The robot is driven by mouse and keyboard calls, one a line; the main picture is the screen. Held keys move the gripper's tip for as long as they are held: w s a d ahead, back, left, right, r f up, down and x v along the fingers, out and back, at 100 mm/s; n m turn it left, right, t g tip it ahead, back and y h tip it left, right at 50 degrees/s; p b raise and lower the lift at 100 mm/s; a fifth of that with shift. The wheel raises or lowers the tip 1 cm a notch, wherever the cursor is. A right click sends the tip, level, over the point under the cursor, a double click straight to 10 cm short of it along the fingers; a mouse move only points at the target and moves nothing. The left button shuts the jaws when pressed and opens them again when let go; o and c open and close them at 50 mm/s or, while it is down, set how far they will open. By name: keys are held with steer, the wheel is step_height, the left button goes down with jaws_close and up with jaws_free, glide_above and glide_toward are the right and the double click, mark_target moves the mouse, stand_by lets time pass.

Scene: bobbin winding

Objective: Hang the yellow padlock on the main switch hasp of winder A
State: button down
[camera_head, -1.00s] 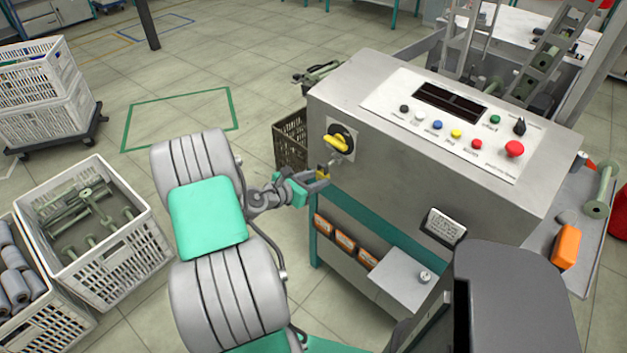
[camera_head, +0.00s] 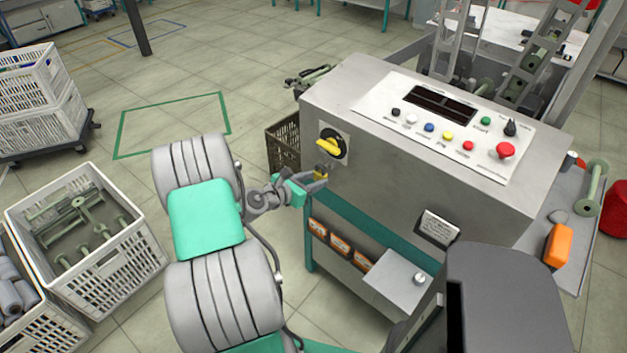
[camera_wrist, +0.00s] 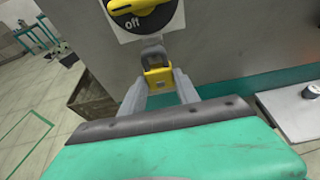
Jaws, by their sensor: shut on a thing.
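The yellow padlock (camera_wrist: 158,78) is between the fingertips of my gripper (camera_wrist: 160,90), which is shut on it. Its grey shackle (camera_wrist: 153,53) points up, just below the main switch plate. In the head view the padlock (camera_head: 321,171) is a small yellow spot at the cabinet's left side. My gripper (camera_head: 315,182) reaches it from the left. The main switch (camera_head: 332,145) has a yellow handle on a black dial; "off" is readable in the wrist view (camera_wrist: 140,12). Whether the shackle goes through the hasp or only sits in front of it cannot be told.
The grey winder cabinet (camera_head: 400,170) carries a panel of buttons and a red stop button. Orange boxes (camera_head: 340,245) sit on a shelf below. A dark crate (camera_head: 284,145) stands behind its left corner. White crates (camera_head: 95,270) stand on the floor at left.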

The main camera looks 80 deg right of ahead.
steer(key=shift+s+d, duration=0.1)
steer(key=shift+d, duration=0.05)
steer(key=shift+s+d, duration=0.35)
steer(key=shift+d, duration=0.4)
steer(key=shift+f, duration=0.15)
steer(key=shift+f, duration=0.3)
stand_by(0.6)
steer(key=c, duration=0.8)
jaws_free()
